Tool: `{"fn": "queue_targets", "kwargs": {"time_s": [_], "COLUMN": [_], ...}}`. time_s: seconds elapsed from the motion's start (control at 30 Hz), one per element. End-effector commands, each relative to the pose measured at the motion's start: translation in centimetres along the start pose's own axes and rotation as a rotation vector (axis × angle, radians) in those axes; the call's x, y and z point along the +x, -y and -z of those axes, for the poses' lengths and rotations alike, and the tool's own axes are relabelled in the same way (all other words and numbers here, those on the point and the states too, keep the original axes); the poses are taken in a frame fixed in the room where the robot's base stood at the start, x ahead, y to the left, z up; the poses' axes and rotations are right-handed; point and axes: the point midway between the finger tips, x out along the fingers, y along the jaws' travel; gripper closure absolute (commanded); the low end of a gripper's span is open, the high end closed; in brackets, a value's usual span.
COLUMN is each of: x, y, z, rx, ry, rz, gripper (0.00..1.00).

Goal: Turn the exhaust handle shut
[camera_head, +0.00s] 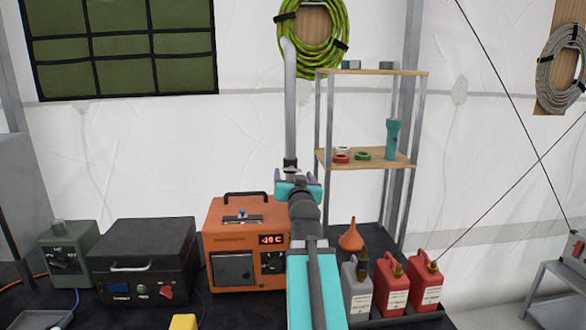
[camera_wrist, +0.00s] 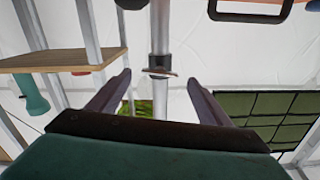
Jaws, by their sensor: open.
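The grey exhaust pipe (camera_head: 290,105) rises upright behind the orange heater (camera_head: 236,215), whose red display seems to read -10 C. A dark collar (camera_head: 290,164) is around the pipe. In the wrist view the pipe (camera_wrist: 160,30) runs down the middle. Its dark collar (camera_wrist: 160,60) has a thin flat handle (camera_wrist: 161,74) beside it, which looks crosswise to the pipe. My gripper (camera_head: 298,177) is at collar height and hides the handle in the head view. In the wrist view my gripper (camera_wrist: 158,82) is open, with one finger on each side of the handle, apparently not touching it.
A shelf rack (camera_head: 370,160) with a teal flashlight (camera_head: 392,140) stands close on the right. Red fuel cans (camera_head: 391,285) and an orange funnel (camera_head: 351,237) are below it. A black box (camera_head: 142,250) and a green box (camera_head: 66,255) stand left of the heater.

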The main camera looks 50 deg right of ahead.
Motion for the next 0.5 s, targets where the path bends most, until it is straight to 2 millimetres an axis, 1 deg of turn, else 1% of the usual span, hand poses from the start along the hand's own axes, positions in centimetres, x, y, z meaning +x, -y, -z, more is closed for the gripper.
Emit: {"fn": "queue_targets", "kwargs": {"time_s": [0.03,0.13,0.3,0.5], "x": [0.1,0.3,2.0,2.9], "y": [0.1,0.1,0.0,0.0], "z": [0.3,0.3,0.1,0.0], "rx": [0.0,0.001,0.0,0.0], "ry": [0.001,0.002,0.001,0.001], "rz": [0.0,-0.001,-0.001,0.0], "gripper": [0.28,0.28,0.28,0.28]}}
